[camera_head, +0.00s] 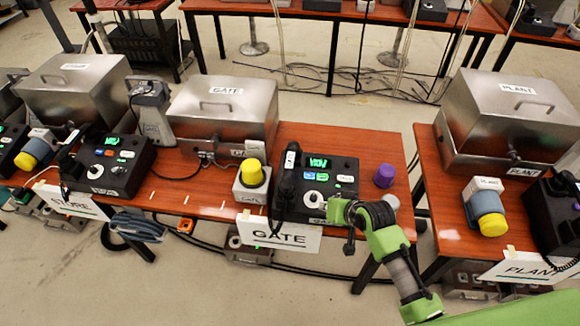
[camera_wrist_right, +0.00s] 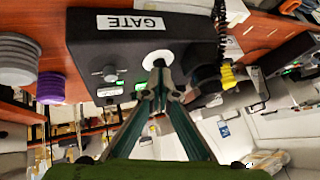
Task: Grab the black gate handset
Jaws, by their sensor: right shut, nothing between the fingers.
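The black gate handset (camera_head: 287,184) rests on the left side of the gate phone (camera_head: 328,172), a black box with a green display and several buttons. In the head view my right gripper (camera_head: 333,211) is over the phone's front right part, to the right of the handset and apart from it. In the right wrist view the phone's black case (camera_wrist_right: 90,45) appears upside down, and my right gripper (camera_wrist_right: 158,66) is shut and empty, its tips by a round white spot on the case. The handset there (camera_wrist_right: 206,84) is partly hidden behind the right finger. My left gripper is not in view.
A yellow-capped grey box (camera_head: 252,174) stands close left of the handset. A purple knob (camera_head: 384,176) is right of the phone. A steel GATE case (camera_head: 215,110) is behind left. Store phone (camera_head: 108,165) and plant phone (camera_head: 553,215) stand to either side.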

